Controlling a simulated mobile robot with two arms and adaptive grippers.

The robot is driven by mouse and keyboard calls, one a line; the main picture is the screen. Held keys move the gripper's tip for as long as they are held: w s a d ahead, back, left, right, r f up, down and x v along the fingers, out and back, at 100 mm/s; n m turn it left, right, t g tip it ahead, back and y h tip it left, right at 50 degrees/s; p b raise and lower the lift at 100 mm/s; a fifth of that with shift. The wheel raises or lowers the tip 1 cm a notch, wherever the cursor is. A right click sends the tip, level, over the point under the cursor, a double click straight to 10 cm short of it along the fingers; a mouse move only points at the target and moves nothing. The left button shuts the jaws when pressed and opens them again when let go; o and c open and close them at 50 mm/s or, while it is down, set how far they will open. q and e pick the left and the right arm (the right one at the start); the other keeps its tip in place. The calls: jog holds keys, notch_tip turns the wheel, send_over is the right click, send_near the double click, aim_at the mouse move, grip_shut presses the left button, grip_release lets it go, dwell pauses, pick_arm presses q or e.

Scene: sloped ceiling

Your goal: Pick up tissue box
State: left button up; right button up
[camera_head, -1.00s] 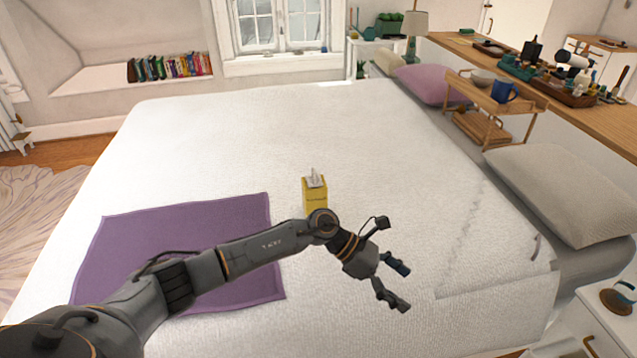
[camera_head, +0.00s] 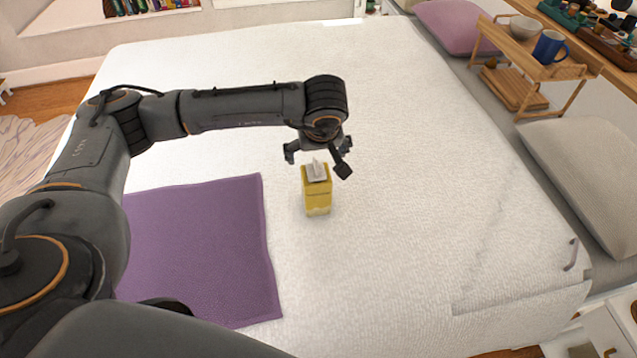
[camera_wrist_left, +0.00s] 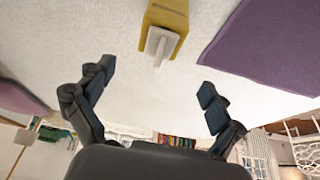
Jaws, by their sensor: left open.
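The yellow tissue box (camera_head: 317,195) stands upright on the white bed, with a white tissue sticking out of its top. My left gripper (camera_head: 318,150) is open and empty, just behind and above the box in the head view, its fingers spread to either side of the tissue. In the left wrist view the tissue box (camera_wrist_left: 165,22) shows at the top, beyond and between the open fingertips of my left gripper (camera_wrist_left: 157,78), apart from them. My right gripper is not in view.
A purple cloth (camera_head: 205,250) lies flat on the bed (camera_head: 420,200) left of the box. A grey pillow (camera_head: 585,175) and a wooden tray stand (camera_head: 535,75) with a bowl and blue mug are at the right. The bed right of the box is clear.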

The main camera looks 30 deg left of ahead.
aim_at(316, 161)
pick_arm(q)
jog(key=x, duration=0.5)
jog(key=shift+w, duration=0.25)
jog(key=shift+p+x, duration=0.65)
jog(key=shift+x, duration=0.25)
jog(key=p+x, duration=0.1)
jog(key=x, duration=0.2)
jog(key=shift+w+a+f, duration=0.1)
jog(key=shift+f, duration=0.45)
jog(key=shift+c, duration=0.9)
jog(key=c, duration=1.4)
jog(key=shift+c, duration=0.8)
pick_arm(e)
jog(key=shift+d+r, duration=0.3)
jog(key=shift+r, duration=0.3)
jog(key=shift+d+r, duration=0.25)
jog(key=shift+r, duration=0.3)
pick_arm(q)
jog(key=shift+r, duration=0.1)
